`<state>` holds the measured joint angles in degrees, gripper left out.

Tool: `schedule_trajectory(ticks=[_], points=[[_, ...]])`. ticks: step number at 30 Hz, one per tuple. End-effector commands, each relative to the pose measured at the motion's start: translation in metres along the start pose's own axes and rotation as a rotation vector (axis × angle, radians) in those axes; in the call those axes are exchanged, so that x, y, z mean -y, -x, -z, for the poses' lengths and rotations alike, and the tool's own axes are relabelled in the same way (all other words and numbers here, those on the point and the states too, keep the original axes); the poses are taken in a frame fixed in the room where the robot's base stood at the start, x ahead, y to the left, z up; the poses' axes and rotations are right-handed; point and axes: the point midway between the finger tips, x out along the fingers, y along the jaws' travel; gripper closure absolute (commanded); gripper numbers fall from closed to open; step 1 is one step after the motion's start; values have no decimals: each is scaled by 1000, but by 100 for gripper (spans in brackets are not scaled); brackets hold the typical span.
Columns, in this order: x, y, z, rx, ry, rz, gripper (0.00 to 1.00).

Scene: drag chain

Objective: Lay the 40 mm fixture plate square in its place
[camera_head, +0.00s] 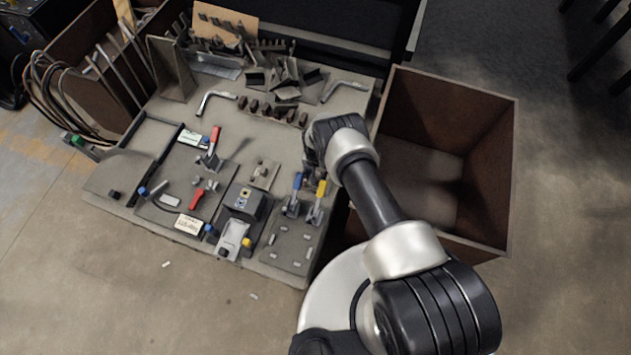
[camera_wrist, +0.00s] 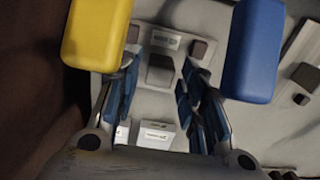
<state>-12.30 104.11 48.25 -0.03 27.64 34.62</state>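My gripper (camera_head: 313,160) points down over the right side of the workbench, mostly hidden by my arm in the head view. In the wrist view my gripper (camera_wrist: 158,95) has its two blue-padded fingers apart, with no part clearly held. Between and beyond them show a small grey block (camera_wrist: 160,72), a labelled strip (camera_wrist: 163,38) and pale labelled pieces (camera_wrist: 156,134). I cannot tell which piece is the 40 mm fixture plate; the labels are too small. A light plate with a small upright part (camera_head: 264,174) lies left of my gripper in the head view.
Clamps with a blue handle (camera_head: 298,182) and a yellow handle (camera_head: 321,188) stand close to my gripper. A red-handled clamp (camera_head: 214,140) and a dark box (camera_head: 243,201) are further left. An open brown bin (camera_head: 488,170) stands right of the workbench (camera_head: 150,137).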

Motion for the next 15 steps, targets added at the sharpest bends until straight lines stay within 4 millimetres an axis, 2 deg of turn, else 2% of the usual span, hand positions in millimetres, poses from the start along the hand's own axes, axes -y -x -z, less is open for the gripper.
schedule_trajectory(ticks=[2,15], points=[[0,0,0,0,0,0,70],[0,0,0,0,0,0,100]])
